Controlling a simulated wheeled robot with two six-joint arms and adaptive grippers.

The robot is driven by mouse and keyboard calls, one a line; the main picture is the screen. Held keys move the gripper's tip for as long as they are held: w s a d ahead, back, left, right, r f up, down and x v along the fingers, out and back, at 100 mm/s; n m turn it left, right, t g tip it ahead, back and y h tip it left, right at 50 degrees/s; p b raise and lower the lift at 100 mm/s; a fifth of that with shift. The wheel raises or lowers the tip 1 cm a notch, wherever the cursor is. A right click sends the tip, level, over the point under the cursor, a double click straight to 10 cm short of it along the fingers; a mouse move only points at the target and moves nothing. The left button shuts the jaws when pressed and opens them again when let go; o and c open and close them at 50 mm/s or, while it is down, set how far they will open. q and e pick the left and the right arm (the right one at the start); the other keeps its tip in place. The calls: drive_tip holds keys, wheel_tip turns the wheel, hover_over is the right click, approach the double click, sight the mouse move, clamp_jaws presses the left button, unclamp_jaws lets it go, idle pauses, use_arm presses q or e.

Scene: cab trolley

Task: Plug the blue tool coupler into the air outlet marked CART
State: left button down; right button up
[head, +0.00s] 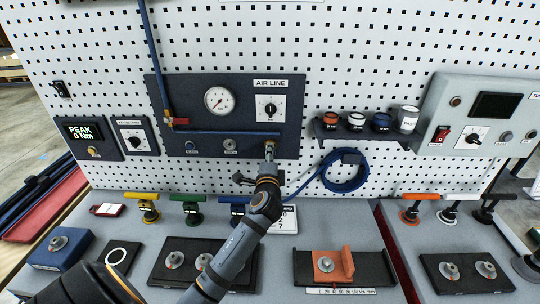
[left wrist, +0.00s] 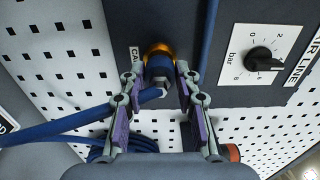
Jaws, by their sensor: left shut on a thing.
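The air-line panel (head: 222,88) is on the pegboard, with several outlets along its lower edge. My left gripper (head: 270,150) is at the rightmost, brass outlet (head: 271,142) and mostly covers it. In the left wrist view, my left gripper (left wrist: 160,78) is shut on the blue tool coupler (left wrist: 160,67). The coupler's front end is against the brass outlet (left wrist: 158,49), roughly in line with it; I cannot tell whether it is locked in. A partly hidden label beginning "CA" (left wrist: 135,60) is beside this outlet. My right gripper is not in view.
The coupler's blue hose (left wrist: 55,131) trails off to the left in the left wrist view. A coiled blue hose (head: 345,171) hangs right of the gripper, below a cup shelf (head: 345,132). A pressure knob (left wrist: 259,54) is near the outlet. Coloured-handle tools stand on the bench below.

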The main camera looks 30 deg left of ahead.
use_arm(q)
drive_tip(key=shift+w, duration=0.1)
idle(0.6)
drive_tip(key=shift+w+a, duration=0.3)
drive_tip(key=shift+w, duration=0.1)
drive_tip(key=c, duration=0.9)
unclamp_jaws()
drive_tip(key=shift+s+d, duration=0.25)
drive_tip(key=shift+s, duration=0.05)
drive_tip(key=v, duration=1.1)
drive_tip(key=shift+o, duration=0.5)
drive_tip(key=shift+s+d, duration=0.1)
drive_tip(key=shift+s, duration=0.05)
